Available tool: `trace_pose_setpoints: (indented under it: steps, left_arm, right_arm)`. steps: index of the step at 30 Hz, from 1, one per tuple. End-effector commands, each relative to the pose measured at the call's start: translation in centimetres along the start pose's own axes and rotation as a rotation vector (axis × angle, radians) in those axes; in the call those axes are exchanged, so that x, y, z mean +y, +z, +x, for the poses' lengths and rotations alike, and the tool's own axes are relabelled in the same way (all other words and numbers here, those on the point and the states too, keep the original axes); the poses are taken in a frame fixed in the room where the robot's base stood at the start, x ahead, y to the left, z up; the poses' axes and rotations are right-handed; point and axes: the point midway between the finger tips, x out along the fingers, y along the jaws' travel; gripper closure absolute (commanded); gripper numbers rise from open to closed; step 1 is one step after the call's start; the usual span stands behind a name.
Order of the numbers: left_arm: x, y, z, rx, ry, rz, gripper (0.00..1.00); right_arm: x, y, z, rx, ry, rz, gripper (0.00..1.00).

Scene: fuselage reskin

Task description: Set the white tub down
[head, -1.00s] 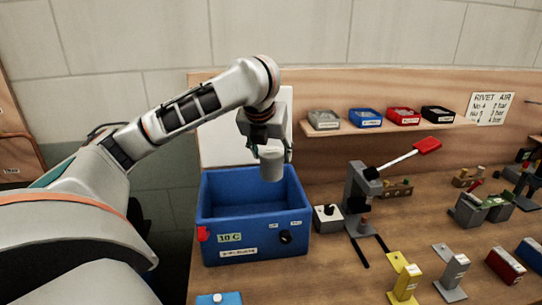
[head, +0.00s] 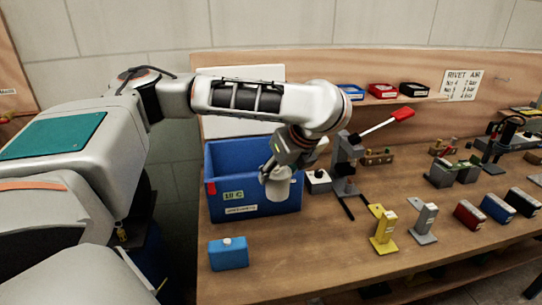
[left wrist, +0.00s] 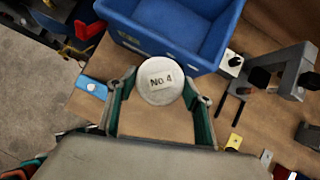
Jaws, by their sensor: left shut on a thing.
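The white tub (head: 278,184) is a small cylinder, held upright in front of the blue bin's front wall in the head view. In the left wrist view its round lid (left wrist: 160,81) reads "No 4". My left gripper (head: 270,172) is shut on the white tub; its green-lined fingers (left wrist: 160,98) reach either side of it in the left wrist view. The tub appears to be above the bench top (head: 310,240); the exact height is hard to tell. My right gripper is not in view.
The blue bin (head: 225,190) stands just behind the tub. A lever press (head: 345,165), a yellow bracket (head: 384,230) and a grey bracket (head: 424,220) stand to the right. Bench between blue item and yellow bracket is clear.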

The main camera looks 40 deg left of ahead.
Motion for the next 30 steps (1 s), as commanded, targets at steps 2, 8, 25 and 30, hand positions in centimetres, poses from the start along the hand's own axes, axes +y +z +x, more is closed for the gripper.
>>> trace_pose_setpoints:
  steps: [2, 8, 25, 30]
  left_arm:
    - [-0.1, -1.0, -0.1, -0.010, 0.069, -0.115, 0.77]
    - [0.7, -3.8, 0.4, -0.006, 0.280, -0.445, 0.77]
    - [0.0, -15.4, 1.1, 0.006, 0.928, -1.424, 0.77]
    - [-0.1, -17.6, 1.0, 0.007, 1.052, -1.615, 0.77]
  right_arm:
    - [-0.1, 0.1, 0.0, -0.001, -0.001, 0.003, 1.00]
    - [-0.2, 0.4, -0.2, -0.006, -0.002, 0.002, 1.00]
    - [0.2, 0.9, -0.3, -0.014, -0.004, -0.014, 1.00]
    - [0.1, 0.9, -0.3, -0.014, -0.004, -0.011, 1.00]
